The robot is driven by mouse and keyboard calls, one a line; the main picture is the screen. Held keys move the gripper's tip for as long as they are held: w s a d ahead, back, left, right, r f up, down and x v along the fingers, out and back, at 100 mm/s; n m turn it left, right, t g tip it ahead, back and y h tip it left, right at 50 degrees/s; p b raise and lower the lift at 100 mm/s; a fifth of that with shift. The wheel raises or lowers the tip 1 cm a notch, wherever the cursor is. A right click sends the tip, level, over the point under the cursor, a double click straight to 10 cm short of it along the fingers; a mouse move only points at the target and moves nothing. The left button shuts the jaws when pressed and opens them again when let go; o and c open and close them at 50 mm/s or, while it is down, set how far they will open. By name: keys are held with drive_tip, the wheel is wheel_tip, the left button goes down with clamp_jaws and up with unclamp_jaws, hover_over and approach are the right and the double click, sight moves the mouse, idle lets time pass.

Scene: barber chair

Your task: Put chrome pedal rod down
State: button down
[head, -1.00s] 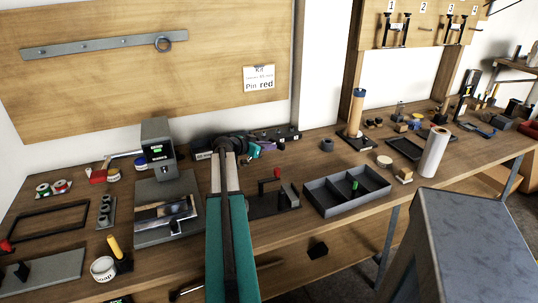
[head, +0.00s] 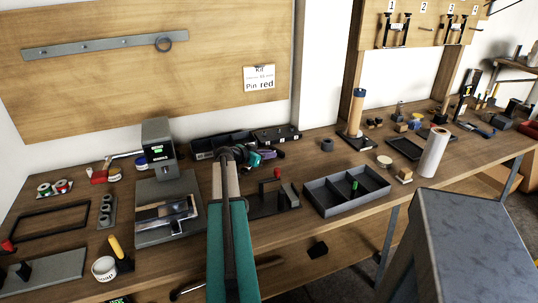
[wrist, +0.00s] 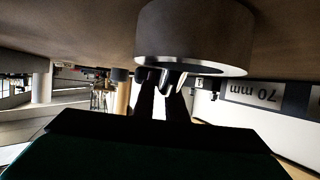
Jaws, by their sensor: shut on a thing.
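My gripper (head: 270,154) is small in the head view, at the end of my teal arm and low over the back of the bench. It points to the right, in front of the long black holder. A wide grey-brown cylinder (wrist: 195,32) with a shiny rim looms close by.
The long black holder (head: 278,134) stands behind my gripper; a "70 mm" label (wrist: 254,92) shows upside down. A grey press (head: 158,146) stands left.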

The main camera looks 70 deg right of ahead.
idle(0.3)
drive_tip(key=c, duration=1.8)
unclamp_jaws()
drive_tip(key=shift+r, duration=0.1)
drive_tip(key=b+v, duration=0.2)
drive_tip(key=v, duration=0.9)
drive_tip(key=shift+w+a, duration=0.15)
drive_tip(key=shift+a, duration=0.05)
drive_tip(key=shift+w+a, duration=0.15)
drive_tip(key=shift+a, duration=0.1)
drive_tip(key=shift+r, duration=0.15)
